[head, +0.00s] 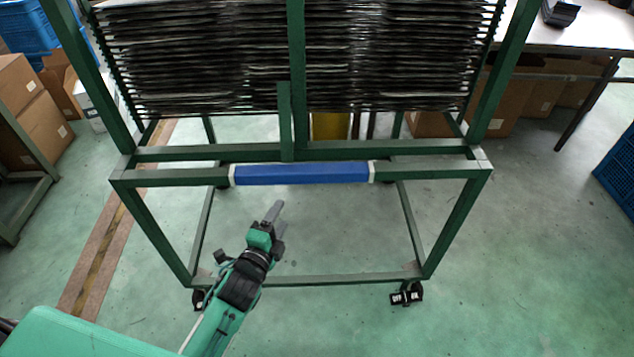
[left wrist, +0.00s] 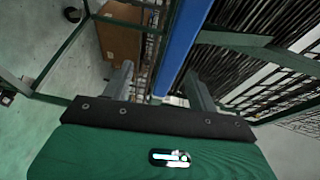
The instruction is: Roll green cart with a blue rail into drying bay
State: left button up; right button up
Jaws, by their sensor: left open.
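The green cart (head: 438,176) stands in front of me, its upper frame filled with stacked dark trays (head: 290,55). A blue rail (head: 300,173) with white end pieces runs along its front crossbar. My left gripper (head: 274,213) is just below and in front of the rail, left of its middle, not closed on it. In the left wrist view the gripper's two fingers (left wrist: 160,88) are apart, and the blue rail (left wrist: 182,40) runs up between them; contact cannot be told. My right gripper is not in view. The drying bay cannot be made out.
Cartons (head: 32,115) and blue crates (head: 28,30) stand at the left. A table (head: 590,30) with cartons below it is at the back right, and a blue crate (head: 618,172) at the right edge. A brown floor strip (head: 105,235) runs left of the cart. Casters (head: 406,294) carry the cart.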

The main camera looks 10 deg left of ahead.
aim_at(299, 180)
pick_arm(q)
jog(key=shift+m, duration=0.4)
jog(key=w, duration=0.4)
jog(key=w+d+r, duration=0.1)
jog(key=w, duration=0.4)
jog(key=w+d+r, duration=0.1)
jog(key=w, duration=0.3)
jog(key=shift+w+d+r, duration=0.1)
jog(key=shift+w+r, duration=0.15)
jog(key=shift+w, duration=0.1)
grip_shut()
